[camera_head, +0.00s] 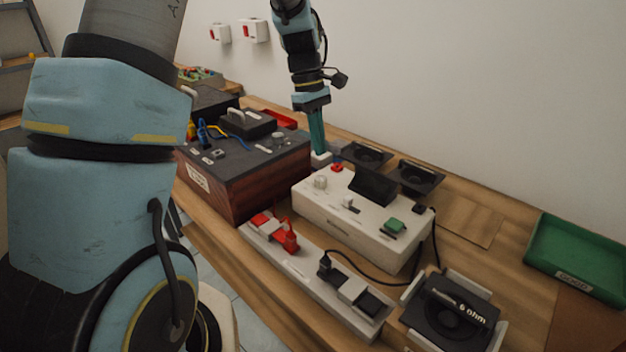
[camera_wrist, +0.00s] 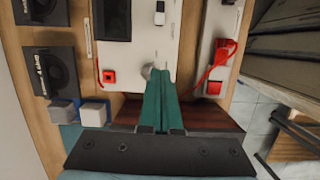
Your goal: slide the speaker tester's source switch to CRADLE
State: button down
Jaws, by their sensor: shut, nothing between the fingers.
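The speaker tester (camera_head: 330,212) is a white box on the bench with a black screen, a round knob, a red socket and a green button. In the wrist view the switch (camera_wrist: 159,14) shows beyond my fingertips, near the top edge. Its labels are too small to read. My gripper (camera_head: 319,150) points down at the tester's far left end, its teal fingers shut and empty. In the wrist view my gripper (camera_wrist: 158,72) partly covers the knob (camera_wrist: 147,72); contact cannot be told.
A dark-topped wooden box (camera_head: 250,165) stands left of the tester. A white power strip (camera_head: 300,262) with plugs and a cable lies in front. A speaker marked 6 ohm (camera_head: 450,312) sits in a holder at front right. A green tray (camera_head: 580,252) lies far right.

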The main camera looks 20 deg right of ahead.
jog(key=shift+w, duration=0.35)
jog(key=p, duration=0.3)
send_near(341, 203)
jog(key=f, duration=0.2)
jog(key=w+f, duration=0.1)
jog(key=f, duration=0.1)
jog(key=w+a+f, duration=0.1)
jog(key=f, duration=0.1)
jog(key=shift+w+a, duration=0.15)
jog(key=shift+s+d+r+p, duration=0.15)
jog(key=shift+s+d+p, duration=0.15)
jog(key=shift+s, duration=0.3)
jog(key=shift+s+d+r+p, duration=0.2)
jog(key=shift+s+d, duration=0.15)
jog(key=shift+s, duration=0.2)
jog(key=shift+s+d+f, duration=0.25)
jog(key=shift+s+d, duration=0.05)
jog(key=shift+s, duration=0.15)
